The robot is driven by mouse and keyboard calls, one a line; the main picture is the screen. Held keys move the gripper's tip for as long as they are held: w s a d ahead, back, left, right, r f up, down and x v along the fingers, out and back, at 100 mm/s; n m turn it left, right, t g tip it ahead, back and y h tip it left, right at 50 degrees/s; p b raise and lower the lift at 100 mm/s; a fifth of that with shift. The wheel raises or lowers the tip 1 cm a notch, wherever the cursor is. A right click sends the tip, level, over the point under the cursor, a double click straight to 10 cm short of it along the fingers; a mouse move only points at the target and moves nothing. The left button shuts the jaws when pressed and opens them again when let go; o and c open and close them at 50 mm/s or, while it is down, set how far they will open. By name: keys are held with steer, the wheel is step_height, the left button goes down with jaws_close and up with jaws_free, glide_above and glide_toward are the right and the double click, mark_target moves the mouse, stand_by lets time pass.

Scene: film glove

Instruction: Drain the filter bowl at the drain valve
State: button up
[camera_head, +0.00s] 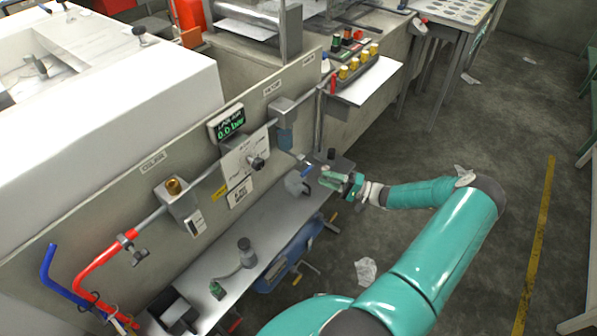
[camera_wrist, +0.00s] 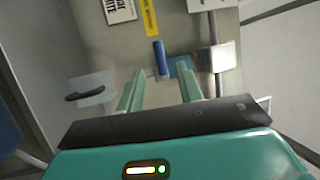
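The filter bowl (camera_head: 285,138) is a translucent blue cup under a grey block on the pipe panel; in the wrist view a teal part of it (camera_wrist: 183,67) shows beyond the fingertips. A blue lever (camera_wrist: 159,57), seemingly the drain valve's handle, stands just beyond the gap between my fingers; a small blue handle (camera_head: 306,170) also shows in the head view. A clear jug (camera_head: 295,183) is below and beside the bowl; its dark handle shows in the wrist view. My gripper (camera_head: 336,180) is open and empty, close to the lever. Contact cannot be told.
A pressure display (camera_head: 229,122) reads 0.0 bar above a dial plate (camera_head: 247,162). The steel shelf (camera_head: 275,215) runs below the panel and holds a grey fitting (camera_head: 246,252). A side shelf (camera_head: 368,88) carries several yellow-capped parts.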

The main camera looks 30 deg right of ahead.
steer(key=x, duration=0.9)
steer(key=shift+w+a, duration=0.15)
steer(key=shift+w, duration=0.15)
steer(key=shift+r, duration=0.1)
steer(key=shift+c, duration=0.5)
jaws_close()
